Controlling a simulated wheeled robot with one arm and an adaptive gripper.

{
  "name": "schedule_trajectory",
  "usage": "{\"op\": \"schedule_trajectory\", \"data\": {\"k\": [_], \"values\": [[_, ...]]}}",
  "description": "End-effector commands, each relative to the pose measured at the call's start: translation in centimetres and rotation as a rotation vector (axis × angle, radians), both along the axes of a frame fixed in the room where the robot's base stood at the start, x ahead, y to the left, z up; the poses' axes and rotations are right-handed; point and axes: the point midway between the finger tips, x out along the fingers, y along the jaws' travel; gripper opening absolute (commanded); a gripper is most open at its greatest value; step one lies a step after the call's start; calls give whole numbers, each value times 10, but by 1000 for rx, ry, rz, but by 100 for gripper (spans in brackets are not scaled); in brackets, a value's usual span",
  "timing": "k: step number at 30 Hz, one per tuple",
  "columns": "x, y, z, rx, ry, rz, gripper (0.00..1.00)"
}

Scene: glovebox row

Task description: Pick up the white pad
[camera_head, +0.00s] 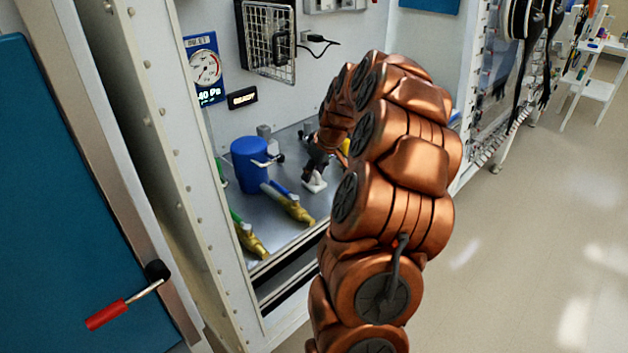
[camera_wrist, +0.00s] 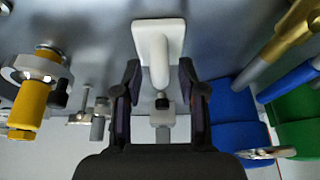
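The white pad (camera_head: 314,183) lies on the grey metal floor of the cabinet, just below my gripper (camera_head: 317,165). In the wrist view the white pad (camera_wrist: 147,37) is a flat white plate with a rounded white stem rising from it towards me. My gripper (camera_wrist: 160,68) is open. Its two dark fingers stand on either side of the stem, with a visible gap on both sides. The stem's near end has a small dark tip. My arm hides part of the cabinet floor in the head view.
A blue drum (camera_head: 249,166) stands left of my gripper. Brass valves with a blue handle (camera_head: 292,207) and a green handle (camera_head: 250,240) lie nearer. A yellow fitting (camera_wrist: 32,95) shows at left in the wrist view. A wire basket (camera_head: 268,42) hangs on the back wall.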

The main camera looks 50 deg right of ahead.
Motion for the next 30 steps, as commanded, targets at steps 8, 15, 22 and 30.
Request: {"op": "schedule_trajectory", "data": {"k": [8, 15, 22, 30], "values": [[0, 0, 0, 0, 0, 0, 8], [0, 0, 0, 0, 0, 0, 0], [0, 0, 2, -1, -1, 0, 0], [0, 0, 21, -1, -1, 1, 0]]}}
